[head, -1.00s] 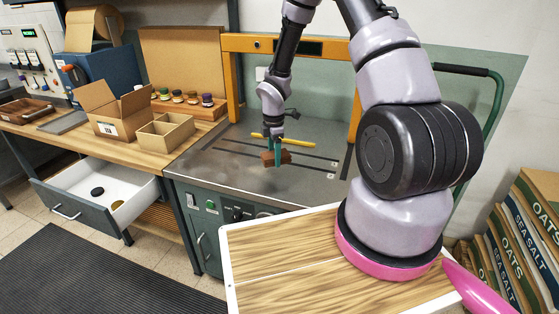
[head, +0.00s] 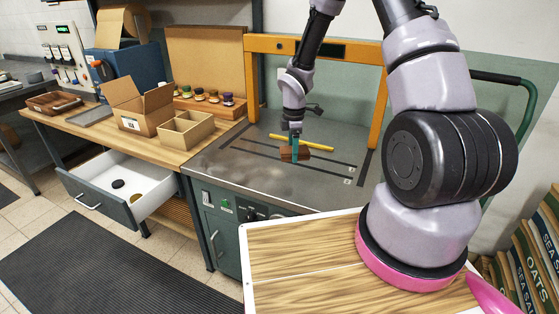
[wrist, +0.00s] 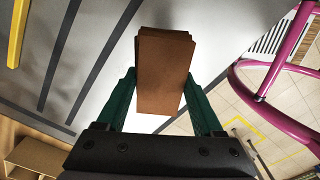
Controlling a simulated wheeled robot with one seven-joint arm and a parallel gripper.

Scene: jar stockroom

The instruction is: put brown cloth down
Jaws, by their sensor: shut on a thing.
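The brown cloth (head: 301,154) is a small folded brown block in the head view. It also shows in the wrist view (wrist: 163,70), between the two green fingers. My gripper (head: 295,151) is shut on it, and in the wrist view my gripper (wrist: 162,100) has a finger along each side of the cloth. The cloth is over the grey metal table top (head: 240,170), under the orange frame. I cannot tell whether it touches the surface.
An orange frame (head: 254,75) spans the table. A yellow bar (head: 300,142) lies behind the cloth. The metal surface to the left is clear. An open carton (head: 133,117), a divided box (head: 187,130) and several small jars (head: 213,97) stand on the wooden bench. A drawer (head: 130,180) is open.

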